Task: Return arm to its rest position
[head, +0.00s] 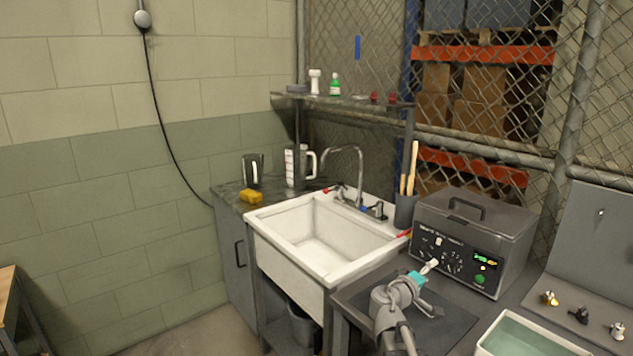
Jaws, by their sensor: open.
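My gripper (432,289) is at the lower right of the head view, above the dark mat (452,325) on the grey bench. Its jaws are spread open and point right, toward the front of the grey tank unit (475,240). Nothing shows held between them. A teal patch and a pale tip show at its upper side. My arm comes up from the bottom edge of the picture. I cannot tell from this view whether the gripper touches the unit.
A white sink (325,240) with a faucet (345,170) stands left of the bench. A tray of greenish liquid (525,338) is at the lower right, near several small fittings (580,314). A yellow sponge (251,196) lies on the counter. Floor shows at lower left.

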